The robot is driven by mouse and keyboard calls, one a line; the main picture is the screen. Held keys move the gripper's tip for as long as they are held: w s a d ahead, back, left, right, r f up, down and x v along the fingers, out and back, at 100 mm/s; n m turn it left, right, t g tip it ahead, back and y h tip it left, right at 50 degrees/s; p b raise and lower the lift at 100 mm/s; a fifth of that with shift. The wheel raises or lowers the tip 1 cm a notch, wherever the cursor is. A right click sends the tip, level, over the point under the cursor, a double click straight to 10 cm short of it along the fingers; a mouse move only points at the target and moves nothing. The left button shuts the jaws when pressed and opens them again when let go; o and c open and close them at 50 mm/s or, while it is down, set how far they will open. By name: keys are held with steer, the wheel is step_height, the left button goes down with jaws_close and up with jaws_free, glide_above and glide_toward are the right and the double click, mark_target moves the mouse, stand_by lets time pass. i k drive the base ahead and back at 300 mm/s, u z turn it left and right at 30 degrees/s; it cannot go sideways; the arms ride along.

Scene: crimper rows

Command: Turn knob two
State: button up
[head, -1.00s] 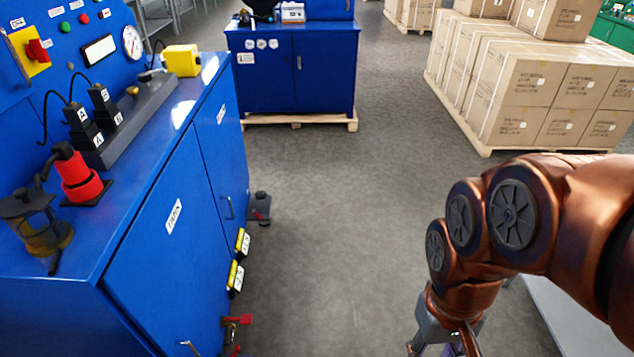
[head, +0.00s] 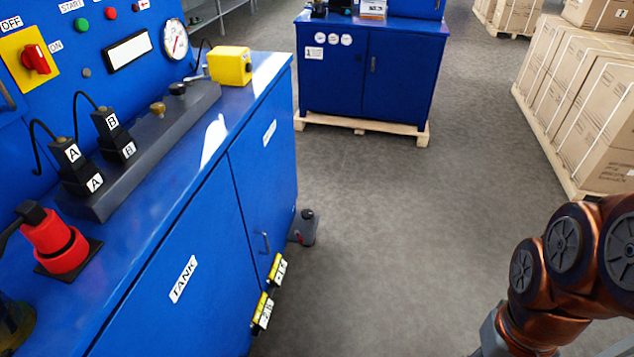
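A red rotary knob (head: 36,59) sits on a yellow plate between OFF and ON labels, on the blue panel at the upper left. On the grey block on the bench there is a brass-coloured knob (head: 158,109) and a dark knob (head: 177,89). I cannot tell which of these is knob two. My arm shows at the lower right, well apart from the bench. Only the top of my gripper (head: 492,340) shows at the bottom edge; its fingertips are out of the picture.
The blue bench (head: 150,300) marked TANK fills the left. Black A and B connectors, a red plug (head: 60,242) and a yellow box (head: 230,65) stand on it. A grey pedal (head: 303,228) lies by its base. Cartons (head: 590,120) stand right. Mid floor is clear.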

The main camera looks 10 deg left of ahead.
mark_target(307, 214)
steer(key=i, duration=3.05)
steer(key=u, duration=3.65)
